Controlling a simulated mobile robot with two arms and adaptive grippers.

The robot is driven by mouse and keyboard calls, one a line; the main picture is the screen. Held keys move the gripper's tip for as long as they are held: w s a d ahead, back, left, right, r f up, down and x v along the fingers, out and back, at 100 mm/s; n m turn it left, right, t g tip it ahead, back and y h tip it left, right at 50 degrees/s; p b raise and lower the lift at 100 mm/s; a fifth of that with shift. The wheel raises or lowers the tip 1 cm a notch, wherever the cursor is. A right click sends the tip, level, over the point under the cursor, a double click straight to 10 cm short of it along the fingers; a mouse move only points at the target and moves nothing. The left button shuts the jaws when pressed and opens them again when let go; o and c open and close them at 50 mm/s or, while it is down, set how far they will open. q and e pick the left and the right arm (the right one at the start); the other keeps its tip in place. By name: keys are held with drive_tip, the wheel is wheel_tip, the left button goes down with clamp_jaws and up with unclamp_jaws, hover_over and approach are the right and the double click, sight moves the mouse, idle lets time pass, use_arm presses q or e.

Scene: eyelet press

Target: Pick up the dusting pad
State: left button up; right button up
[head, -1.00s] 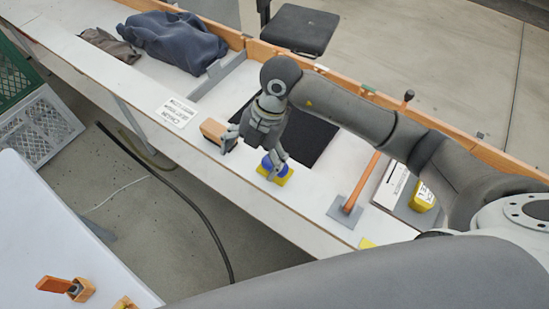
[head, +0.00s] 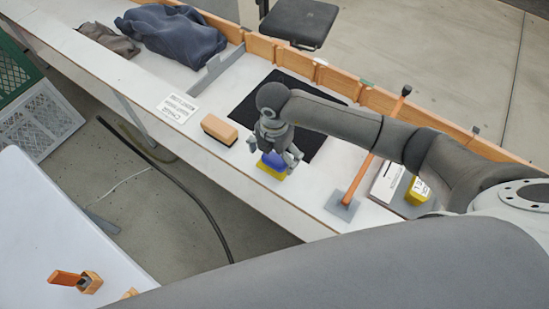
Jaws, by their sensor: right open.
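The dusting pad, a small block with a blue top and yellow underside (head: 272,169), lies on the white bench near its front edge. My right gripper (head: 275,153) points down over it, fingers spread, one to the left of the blue part and one to the right. The gripper hides part of the pad's top, and I cannot tell whether the fingers touch it. My left gripper is out of view.
A tan block (head: 220,130) lies left of the gripper. A black mat (head: 312,140) lies behind it. An orange-handled tool on a grey plate (head: 341,206) stands to the right, with a yellow block (head: 418,192) beyond. Dark cloth (head: 172,32) lies far left.

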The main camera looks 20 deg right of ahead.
drive_tip(key=shift+f, duration=0.95)
drive_tip(key=c, duration=1.2)
drive_tip(key=shift+r, duration=0.15)
drive_tip(key=shift+r+b, duration=0.25)
drive_tip(key=shift+b, duration=0.05)
wheel_tip(320, 180, up, 2)
drive_tip(key=shift+r+b, duration=0.15)
drive_tip(key=shift+b, duration=0.6)
drive_tip(key=s+r, duration=0.3)
drive_tip(key=s, duration=0.1)
drive_tip(key=s+r+b, duration=0.1)
drive_tip(key=s+r, duration=0.2)
drive_tip(key=s, duration=0.2)
drive_tip(key=s+r+b, duration=0.1)
drive_tip(key=s+r, duration=0.3)
drive_tip(key=s, duration=0.1)
drive_tip(key=shift+d, duration=0.25)
